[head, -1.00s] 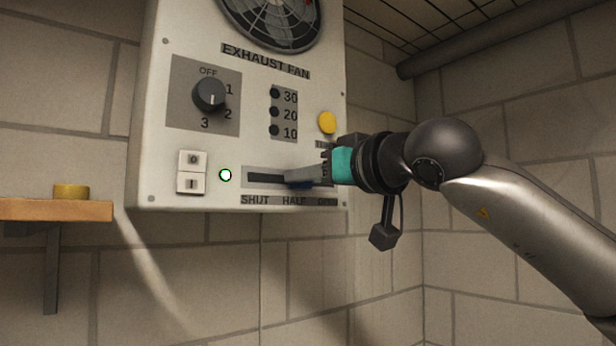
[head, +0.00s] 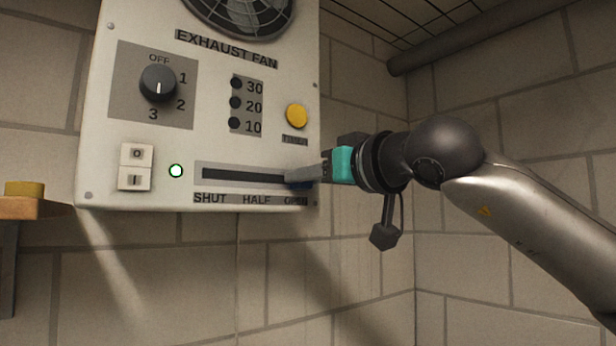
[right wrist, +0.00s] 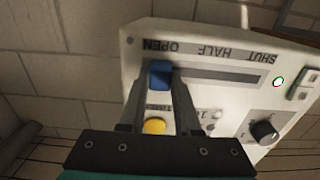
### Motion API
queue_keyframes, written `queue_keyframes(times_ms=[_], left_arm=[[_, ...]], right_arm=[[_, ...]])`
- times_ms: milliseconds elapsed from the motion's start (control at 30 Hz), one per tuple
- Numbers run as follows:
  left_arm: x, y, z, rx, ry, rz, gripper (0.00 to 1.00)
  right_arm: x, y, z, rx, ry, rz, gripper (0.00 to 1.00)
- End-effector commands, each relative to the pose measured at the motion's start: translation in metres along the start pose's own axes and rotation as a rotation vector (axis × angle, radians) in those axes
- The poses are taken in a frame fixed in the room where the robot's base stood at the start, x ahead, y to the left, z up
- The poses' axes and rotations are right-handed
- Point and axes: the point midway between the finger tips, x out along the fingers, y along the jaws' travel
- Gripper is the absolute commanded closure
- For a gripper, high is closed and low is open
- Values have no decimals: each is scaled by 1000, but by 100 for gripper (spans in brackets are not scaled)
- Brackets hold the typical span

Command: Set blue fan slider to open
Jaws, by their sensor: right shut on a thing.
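The blue fan slider (right wrist: 159,75) sits at the OPEN end of its dark slot in the right wrist view. In the head view only a bit of the blue slider (head: 300,184) shows behind my fingers, above the OPEN label. The slot (head: 235,175) runs bare from SHUT past HALF on the exhaust fan panel (head: 215,140). My right gripper (head: 308,174) is shut on the slider, with one finger on each side of it in the right wrist view (right wrist: 160,88). My left gripper is not in view.
The panel also carries a rotary knob (head: 158,84), a yellow timer button (head: 297,115), a two-part rocker switch (head: 136,167) and a lit green lamp (head: 176,171). A wooden shelf (head: 38,208) with a yellow object (head: 25,188) is at the left. A pipe (head: 460,52) runs along the upper right.

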Motion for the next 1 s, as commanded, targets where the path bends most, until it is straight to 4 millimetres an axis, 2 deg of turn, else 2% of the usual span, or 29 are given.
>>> queue_keyframes(times_ms=[33,67,300,667,867,1000], left_arm=[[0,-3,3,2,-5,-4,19],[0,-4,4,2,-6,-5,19],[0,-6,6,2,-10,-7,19],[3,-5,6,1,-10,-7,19],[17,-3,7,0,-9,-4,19],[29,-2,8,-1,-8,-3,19]], right_arm=[[-1,5,-3,1,6,11,100],[-1,5,-3,1,7,11,66],[-1,3,-2,1,5,7,39],[-6,2,-1,0,4,4,38],[-40,2,1,-1,7,6,38],[-75,2,1,-2,8,7,38]])
